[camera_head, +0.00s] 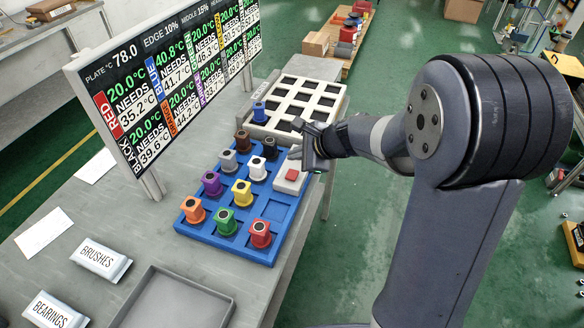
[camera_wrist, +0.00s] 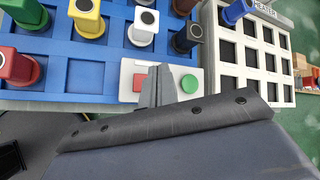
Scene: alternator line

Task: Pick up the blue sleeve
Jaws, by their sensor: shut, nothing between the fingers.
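The blue sleeve (camera_head: 259,112) stands upright in a near-corner cell of the pale heater grid, and part of it shows at the top edge of the wrist view (camera_wrist: 236,11). My gripper (camera_head: 308,152) is shut and empty. In the wrist view its fingertips (camera_wrist: 157,82) are over a white button box (camera_wrist: 128,72), between a red button (camera_wrist: 140,83) and a green button (camera_wrist: 189,84). The gripper is well apart from the blue sleeve. I cannot tell whether the fingertips touch the box.
A blue tray (camera_head: 187,229) holds several coloured sleeves, with a bare cell (camera_head: 275,207) at its right. The heater grid (camera_head: 333,101) has several open cells. A temperature board (camera_head: 170,80) stands along the left. A grey bin (camera_head: 175,300) lies in front.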

